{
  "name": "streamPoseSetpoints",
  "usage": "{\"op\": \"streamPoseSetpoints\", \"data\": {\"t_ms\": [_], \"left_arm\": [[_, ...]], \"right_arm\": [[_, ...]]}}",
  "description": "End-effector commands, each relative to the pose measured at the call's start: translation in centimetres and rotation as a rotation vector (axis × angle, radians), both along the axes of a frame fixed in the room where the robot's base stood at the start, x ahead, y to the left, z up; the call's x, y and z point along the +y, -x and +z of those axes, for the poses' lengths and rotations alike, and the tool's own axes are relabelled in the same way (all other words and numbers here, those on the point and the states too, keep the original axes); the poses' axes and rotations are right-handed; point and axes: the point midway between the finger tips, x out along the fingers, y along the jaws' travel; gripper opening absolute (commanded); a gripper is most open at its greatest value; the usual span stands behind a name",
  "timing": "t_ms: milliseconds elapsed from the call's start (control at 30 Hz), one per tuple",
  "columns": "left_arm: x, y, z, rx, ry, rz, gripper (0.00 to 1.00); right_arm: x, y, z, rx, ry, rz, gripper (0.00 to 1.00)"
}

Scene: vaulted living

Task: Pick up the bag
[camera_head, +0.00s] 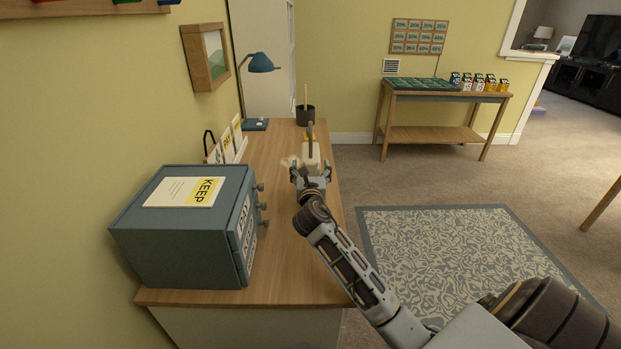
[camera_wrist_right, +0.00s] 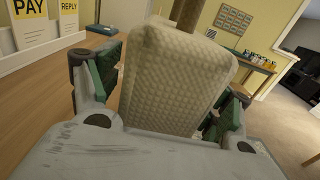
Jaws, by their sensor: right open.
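The bag (camera_head: 311,153) is cream with a quilted surface and stands upright on the wooden desk, with a handle rising above it. It fills the middle of the right wrist view (camera_wrist_right: 176,75). My right gripper (camera_head: 309,168) is open at the near side of the bag. In the right wrist view its green-padded fingers (camera_wrist_right: 168,90) lie on either side of the bag. Whether the pads touch it I cannot tell. The bag's base is hidden behind the gripper. My left gripper is not in view.
A blue-grey cabinet (camera_head: 178,243) stands at the near left of the wooden desk (camera_head: 275,270). A side table (camera_head: 440,133) stands across the room.

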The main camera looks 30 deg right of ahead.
Motion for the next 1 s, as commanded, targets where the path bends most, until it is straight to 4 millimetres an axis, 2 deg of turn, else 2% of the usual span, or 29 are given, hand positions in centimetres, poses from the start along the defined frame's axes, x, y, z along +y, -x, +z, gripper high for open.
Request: {"op": "streamPoseSetpoints", "data": {"t_ms": [67, 467, 1000], "left_arm": [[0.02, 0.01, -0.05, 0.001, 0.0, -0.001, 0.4], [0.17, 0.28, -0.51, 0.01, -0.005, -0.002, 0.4], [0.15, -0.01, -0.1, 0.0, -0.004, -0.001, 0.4]], "right_arm": [[0.01, 0.01, -0.01, 0.0, 0.0, 0.0, 0.77], [0.01, 0.02, -0.01, 0.0, 0.0, 0.0, 0.26], [0.0, 0.01, 0.78, -0.003, 0.002, 0.0, 0.24]]}}
